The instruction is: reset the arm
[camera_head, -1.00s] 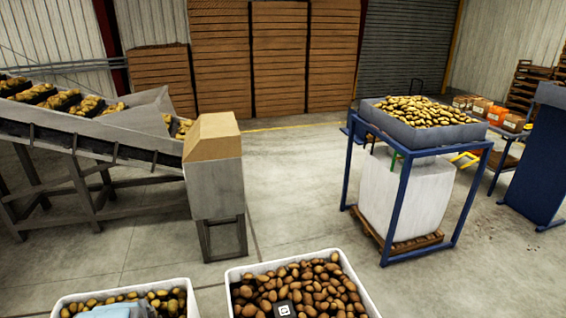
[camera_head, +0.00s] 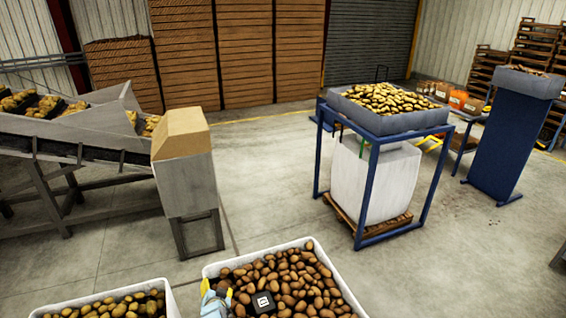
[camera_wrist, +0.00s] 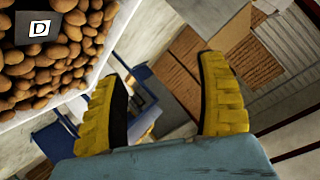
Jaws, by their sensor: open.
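My gripper (camera_head: 217,291) shows at the bottom of the head view, pale blue with yellow fingertips, at the left side of a white crate (camera_head: 330,263) of brown potatoes. In the wrist view my gripper (camera_wrist: 162,105) has its two yellow ribbed fingers spread apart, with nothing between them. The potato crate's pale wall (camera_wrist: 98,62) lies to the left there, beside the fingers. Most of my arm is out of the head view.
A dark lettered tag (camera_head: 263,302) lies on the potatoes. A second potato crate (camera_head: 171,300) stands left. A conveyor (camera_head: 75,140), a cardboard-topped grey stand (camera_head: 188,180) and a blue-framed potato hopper (camera_head: 371,190) stand beyond. Open concrete floor (camera_head: 275,190) lies between stand and hopper.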

